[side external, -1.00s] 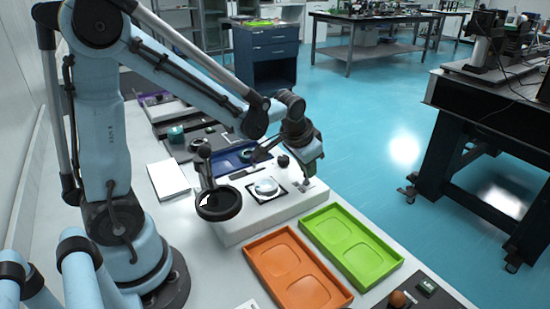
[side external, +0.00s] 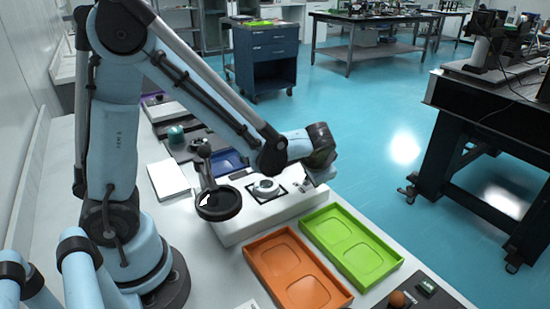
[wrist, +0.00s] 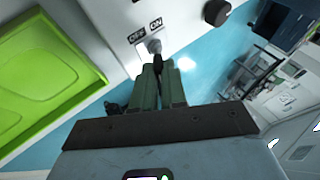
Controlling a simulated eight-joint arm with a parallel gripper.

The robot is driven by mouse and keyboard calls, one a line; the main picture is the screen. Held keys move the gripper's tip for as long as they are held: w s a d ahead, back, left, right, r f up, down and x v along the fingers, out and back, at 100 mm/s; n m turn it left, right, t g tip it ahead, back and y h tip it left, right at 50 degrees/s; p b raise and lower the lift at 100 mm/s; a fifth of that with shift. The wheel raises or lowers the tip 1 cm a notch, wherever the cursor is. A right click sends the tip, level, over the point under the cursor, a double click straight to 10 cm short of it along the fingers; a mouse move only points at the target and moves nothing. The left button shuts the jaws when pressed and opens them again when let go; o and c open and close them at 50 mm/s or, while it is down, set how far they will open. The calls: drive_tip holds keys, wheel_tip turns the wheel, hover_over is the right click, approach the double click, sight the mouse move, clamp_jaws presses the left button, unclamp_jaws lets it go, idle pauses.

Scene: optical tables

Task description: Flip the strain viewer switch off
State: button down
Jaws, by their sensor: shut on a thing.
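The strain viewer (side external: 240,227) is a white box with a round stage on top and a dark round lens on an arm. In the wrist view its switch (wrist: 153,46) shows as a small grey, round-tipped lever beside the OFF label (wrist: 136,37) and the ON label (wrist: 156,23). My gripper (wrist: 158,72) is at the lever, its green fingers closed together with a dark part between them. It appears shut on the switch lever. The lever's exact tilt is unclear.
An orange tray (side external: 252,251) and a green tray (side external: 312,240) lie in front of the viewer. A white notepad (side external: 168,179) lies left of the viewer. Blue floor is open beyond the table edge.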

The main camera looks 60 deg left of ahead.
drive_tip(key=c, duration=1.2)
unclamp_jaws()
drive_tip(key=v, duration=1.2)
drive_tip(key=shift+r, duration=0.1)
drive_tip(key=s+h, duration=0.2)
drive_tip(key=s+a+f+t+h, duration=0.1)
drive_tip(key=s+h, duration=0.1)
drive_tip(key=s+a+f+n+t+h, duration=0.1)
drive_tip(key=s+h, duration=0.1)
drive_tip(key=s, duration=0.1)
drive_tip(key=shift+a+f, duration=0.1)
